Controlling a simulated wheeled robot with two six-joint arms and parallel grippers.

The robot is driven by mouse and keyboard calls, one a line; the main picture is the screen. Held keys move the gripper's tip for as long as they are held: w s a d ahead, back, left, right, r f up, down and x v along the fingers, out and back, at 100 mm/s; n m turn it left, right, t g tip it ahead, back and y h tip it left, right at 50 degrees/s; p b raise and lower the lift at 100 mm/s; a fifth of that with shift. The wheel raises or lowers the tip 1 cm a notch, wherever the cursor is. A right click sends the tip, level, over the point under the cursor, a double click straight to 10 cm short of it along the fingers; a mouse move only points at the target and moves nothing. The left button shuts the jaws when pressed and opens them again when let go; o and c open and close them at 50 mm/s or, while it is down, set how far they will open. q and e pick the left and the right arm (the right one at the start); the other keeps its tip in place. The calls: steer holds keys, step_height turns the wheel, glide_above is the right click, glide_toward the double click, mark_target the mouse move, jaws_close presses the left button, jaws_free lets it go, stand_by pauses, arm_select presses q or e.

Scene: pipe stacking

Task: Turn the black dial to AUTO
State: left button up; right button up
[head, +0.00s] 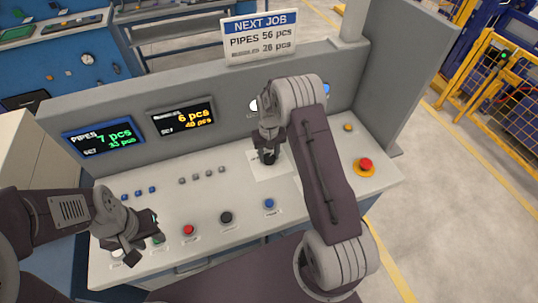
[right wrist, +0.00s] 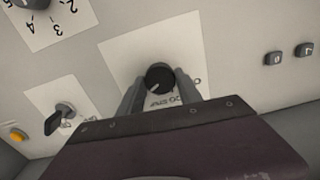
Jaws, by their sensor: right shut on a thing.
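The black dial (right wrist: 158,77) is a round knob with a pale pointer line on a white label plate (right wrist: 120,54). In the right wrist view its label letters are partly covered and too small to read surely. My right gripper (right wrist: 160,84) has a finger on each side of the dial and is shut on it. In the head view the dial (head: 269,157) shows below my right gripper, partly covered. My left gripper (head: 142,246) is over the left front of the panel, near a green button (head: 158,239). Whether its fingers are open or shut is unclear.
The sloped panel (head: 215,200) holds red (head: 188,230), black (head: 226,217) and blue (head: 269,203) buttons. A red emergency button (head: 365,164) is at the right. A key-like switch (right wrist: 60,120) is beside the dial. Two displays (head: 98,138) (head: 181,118) and a NEXT JOB sign (head: 259,36) stand behind.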

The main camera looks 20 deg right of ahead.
mark_target(268, 156)
steer(key=shift+w+r, duration=0.2)
steer(key=shift+w, duration=0.1)
steer(key=o, duration=1.4)
steer(key=shift+c, duration=0.2)
steer(key=shift+s+f, duration=0.1)
steer(key=shift+s, duration=0.05)
step_height(268, 156, up, 9)
steer(key=b, duration=0.1)
steer(key=shift+b, duration=0.3)
